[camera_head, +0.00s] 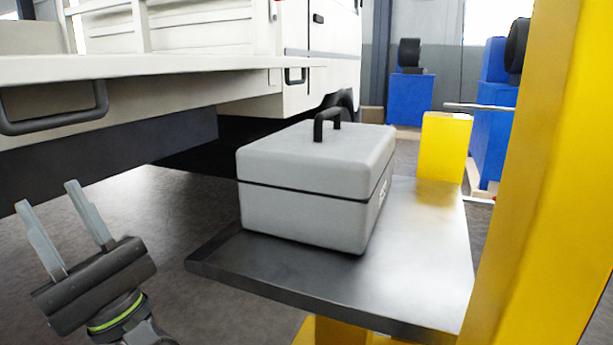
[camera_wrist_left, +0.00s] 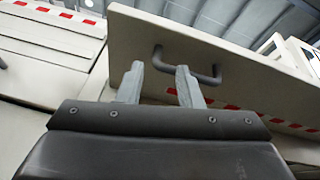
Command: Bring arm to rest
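My left gripper (camera_head: 58,224) is at the lower left of the head view, left of the grey table and below the truck bed's edge. Its two fingers point up and stand apart with nothing between them. It also shows in the left wrist view (camera_wrist_left: 158,84), open, with a dark handle (camera_wrist_left: 186,64) on a pale truck panel (camera_wrist_left: 225,75) behind the fingertips; I cannot tell that they touch it. My right gripper is not in view.
A grey case (camera_head: 312,190) with a black handle stands closed on a grey metal table (camera_head: 415,280). A yellow post (camera_head: 545,170) blocks the right side. The white truck bed (camera_head: 180,65) overhangs at upper left. Blue machines (camera_head: 410,98) stand behind. Floor left of the table is clear.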

